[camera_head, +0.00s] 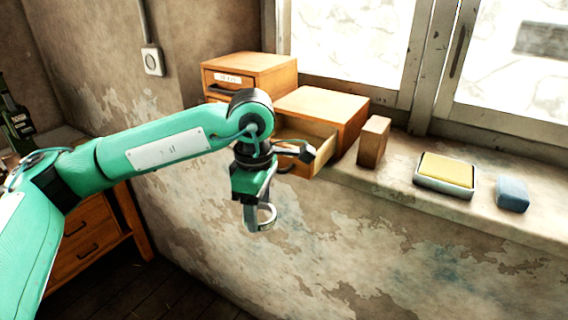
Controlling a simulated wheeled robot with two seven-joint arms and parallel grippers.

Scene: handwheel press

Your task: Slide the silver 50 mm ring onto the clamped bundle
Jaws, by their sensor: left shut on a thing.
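My left gripper (250,203) hangs at the end of the green arm, in front of the wall and below the window ledge. It is shut on a silver ring (265,218), held at the fingertips with its lower part hanging free. The ring is in the air and touches nothing else that I can see. The clamped bundle does not show in this view. My right gripper is not in view.
On the window ledge (485,205) stand wooden drawer boxes (335,105), one drawer pulled open behind my wrist. Right of them are a wooden block (373,142), a yellow pad in a tray (446,170) and a blue block (513,194). A wooden cabinet (85,240) stands at left.

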